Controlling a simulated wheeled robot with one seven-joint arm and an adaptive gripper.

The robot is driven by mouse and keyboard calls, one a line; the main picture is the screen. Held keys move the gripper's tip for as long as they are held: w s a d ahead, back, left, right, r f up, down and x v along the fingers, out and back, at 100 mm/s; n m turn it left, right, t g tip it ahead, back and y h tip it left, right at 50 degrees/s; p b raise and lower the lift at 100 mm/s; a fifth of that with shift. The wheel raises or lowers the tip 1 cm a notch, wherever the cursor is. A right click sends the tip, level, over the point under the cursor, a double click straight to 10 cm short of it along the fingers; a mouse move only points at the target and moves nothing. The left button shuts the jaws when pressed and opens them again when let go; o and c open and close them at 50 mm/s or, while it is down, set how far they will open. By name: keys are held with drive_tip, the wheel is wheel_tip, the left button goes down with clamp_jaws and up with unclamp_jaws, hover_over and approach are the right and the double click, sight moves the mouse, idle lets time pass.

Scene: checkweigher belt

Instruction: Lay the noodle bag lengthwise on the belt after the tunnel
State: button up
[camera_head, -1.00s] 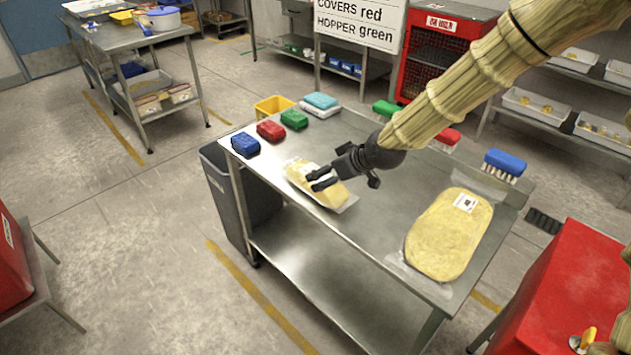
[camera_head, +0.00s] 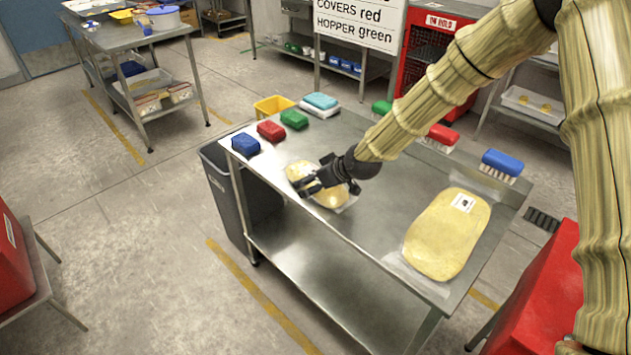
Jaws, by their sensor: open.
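Two clear bags with yellow contents lie on the steel table: a smaller bag (camera_head: 333,197) near the front edge and a larger bag (camera_head: 446,236) with a white label at the right. I cannot tell from print which is the noodle bag. My gripper (camera_head: 318,186) is open, with its dark fingers over the smaller bag, hiding its middle. I cannot tell whether the fingers touch it. Neither the belt nor the tunnel can be made out in this view.
Blue (camera_head: 245,144), red (camera_head: 270,130) and green (camera_head: 294,118) blocks line the table's far left, by a yellow bin (camera_head: 274,106). Brushes, including a blue one (camera_head: 502,163), lie along the back edge. A red cabinet (camera_head: 540,300) stands at right. Bare steel (camera_head: 385,215) separates the bags.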

drive_tip(key=shift+c, duration=0.4)
drive_tip(key=c, duration=1.4)
drive_tip(key=shift+o, duration=0.2)
drive_tip(key=shift+r, duration=0.2)
